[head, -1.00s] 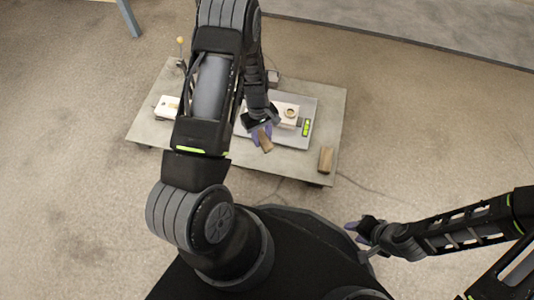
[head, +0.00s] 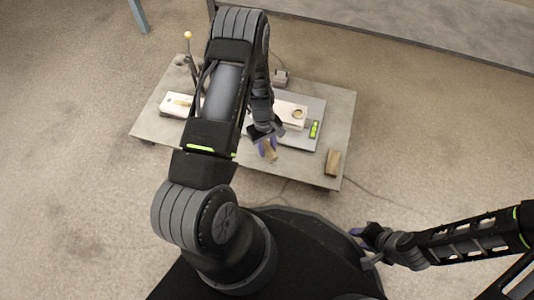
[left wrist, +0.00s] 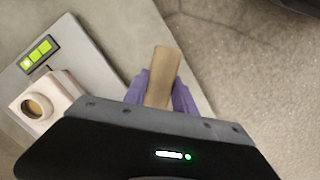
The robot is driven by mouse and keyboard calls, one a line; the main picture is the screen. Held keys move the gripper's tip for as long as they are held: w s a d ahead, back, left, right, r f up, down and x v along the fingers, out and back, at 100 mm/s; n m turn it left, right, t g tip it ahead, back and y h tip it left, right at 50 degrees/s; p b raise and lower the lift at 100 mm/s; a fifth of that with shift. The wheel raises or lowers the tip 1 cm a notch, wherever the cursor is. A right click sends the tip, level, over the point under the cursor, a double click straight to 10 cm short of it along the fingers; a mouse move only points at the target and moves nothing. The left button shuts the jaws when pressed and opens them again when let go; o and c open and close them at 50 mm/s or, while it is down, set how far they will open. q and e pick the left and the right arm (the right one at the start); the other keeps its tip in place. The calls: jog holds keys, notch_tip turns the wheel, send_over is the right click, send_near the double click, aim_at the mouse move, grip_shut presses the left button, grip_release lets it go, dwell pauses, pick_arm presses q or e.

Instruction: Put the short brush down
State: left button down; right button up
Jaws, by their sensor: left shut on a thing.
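The short brush appears as a brown wooden piece (head: 271,153). It is held between the purple fingertips of my left gripper (head: 266,148), over the front part of the low table (head: 300,170). In the left wrist view the brush (left wrist: 164,68) sticks out beyond the fingers of the left gripper (left wrist: 160,95), which are closed around it. I cannot tell whether the brush touches the table top. My right gripper (head: 364,238) is off the table, at the right of my base, and its opening is too small to make out.
A grey scale (head: 310,145) with a green display carries a pale block with a round hole (head: 292,115). Another brown block (head: 332,162) stands at the table's front right corner. A pale block (head: 176,105) and a ball-topped stick (head: 189,50) are at left, partly behind my arm.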

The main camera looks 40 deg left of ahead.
aim_at(267, 153)
pick_arm(q)
jog(key=shift+f+b, duration=0.9)
jog(key=shift+f, duration=0.9)
jog(key=shift+f, duration=0.25)
jog(key=c, duration=1)
grip_release()
jog(key=shift+r, duration=0.1)
jog(key=shift+r, duration=0.15)
jog(key=r+p, duration=0.1)
jog(key=r, duration=0.3)
jog(key=a+r+p, duration=0.1)
jog(key=r+p, duration=0.1)
jog(key=r, duration=0.2)
jog(key=r+p, duration=0.2)
jog(key=r, duration=0.2)
jog(key=shift+w+a, duration=0.3)
jog(key=shift+w, duration=0.05)
